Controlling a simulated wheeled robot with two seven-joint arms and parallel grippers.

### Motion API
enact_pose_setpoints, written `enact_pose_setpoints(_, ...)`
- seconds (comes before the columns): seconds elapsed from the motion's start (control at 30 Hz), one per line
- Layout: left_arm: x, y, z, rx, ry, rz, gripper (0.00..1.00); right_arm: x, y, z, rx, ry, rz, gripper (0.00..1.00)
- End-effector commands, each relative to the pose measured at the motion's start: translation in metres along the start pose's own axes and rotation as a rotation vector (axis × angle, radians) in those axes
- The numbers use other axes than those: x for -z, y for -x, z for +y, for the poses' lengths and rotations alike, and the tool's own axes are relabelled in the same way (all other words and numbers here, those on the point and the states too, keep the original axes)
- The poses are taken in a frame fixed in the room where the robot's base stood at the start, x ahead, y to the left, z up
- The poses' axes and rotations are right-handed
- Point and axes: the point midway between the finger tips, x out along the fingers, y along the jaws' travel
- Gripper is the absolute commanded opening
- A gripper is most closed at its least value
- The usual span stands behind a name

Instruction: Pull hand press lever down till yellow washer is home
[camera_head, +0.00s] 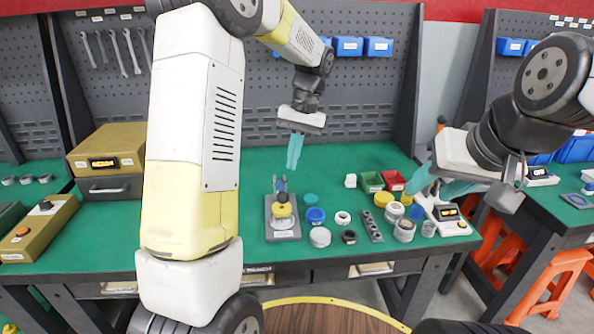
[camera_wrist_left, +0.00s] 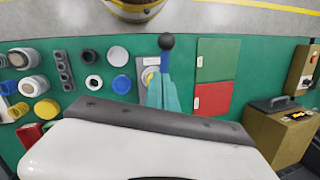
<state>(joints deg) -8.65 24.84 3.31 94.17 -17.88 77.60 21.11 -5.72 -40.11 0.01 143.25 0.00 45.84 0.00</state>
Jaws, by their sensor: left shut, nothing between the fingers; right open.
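The hand press (camera_head: 283,228) stands on the green bench, a grey base with yellow parts on it. In the left wrist view a dark ball knob (camera_wrist_left: 166,42) shows just beyond my left fingertips. A yellow disc-like part (camera_head: 284,211) sits on the press; I cannot tell whether it is the washer or how it is seated. My left gripper (camera_head: 294,163) is shut and empty above the press, seemingly apart from the lever. My right gripper (camera_head: 437,182) is open and empty over the bench's right side.
Right of the press lie a blue cap (camera_head: 315,215), a white ring (camera_head: 343,218), a dark slotted block (camera_head: 370,226) and several small cups. Red (camera_head: 392,180) and green (camera_head: 370,182) bins stand behind. A brown box (camera_head: 106,150) is at left.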

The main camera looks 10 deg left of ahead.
Motion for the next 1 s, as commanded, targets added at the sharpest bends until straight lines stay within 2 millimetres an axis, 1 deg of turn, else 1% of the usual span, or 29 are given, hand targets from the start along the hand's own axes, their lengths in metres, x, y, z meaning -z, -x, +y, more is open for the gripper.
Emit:
enact_pose_setpoints(0.03, -0.001, -0.012, 0.0, 0.001, 0.0, -0.005, 0.0, 0.0, 0.0, 0.0, 0.0, 0.0, 0.0, 0.45)
enact_pose_setpoints(0.07, -0.001, -0.017, 0.0, 0.0, 0.0, -0.003, 0.0, 0.0, 0.0, 0.0, 0.0, 0.0, 0.0, 0.45)
enact_pose_setpoints(0.1, -0.004, -0.023, 0.0, 0.0, 0.0, -0.003, 0.0, 0.0, 0.0, 0.0, 0.0, 0.0, 0.0, 0.45)
enact_pose_setpoints(0.2, -0.016, -0.032, 0.0, -0.001, 0.001, -0.001, 0.0, 0.0, 0.0, 0.0, 0.0, 0.0, 0.0, 0.45)
enact_pose_setpoints(0.3, -0.023, -0.039, 0.0, -0.001, 0.001, 0.0, 0.0, 0.0, 0.0, 0.0, 0.0, 0.0, 0.0, 0.45)
enact_pose_setpoints(0.5, -0.028, -0.045, 0.0, -0.001, 0.002, 0.001, 0.0, 0.0, 0.0, 0.0, 0.0, 0.0, 0.0, 0.45)
enact_pose_setpoints(0.8, -0.029, -0.046, 0.001, 0.0, 0.002, 0.003, 0.0, 0.0, 0.0, 0.0, 0.0, 0.0, 0.0, 0.45)
enact_pose_setpoints(0.87, -0.03, -0.049, 0.002, 0.005, 0.004, 0.014, 0.0, 0.0, 0.0, 0.0, 0.0, 0.0, 0.0, 0.45)
enact_pose_setpoints(1.0, -0.037, -0.065, 0.006, 0.022, 0.018, 0.076, 0.0, 0.0, 0.0, 0.0, 0.0, 0.0, 0.0, 0.45)
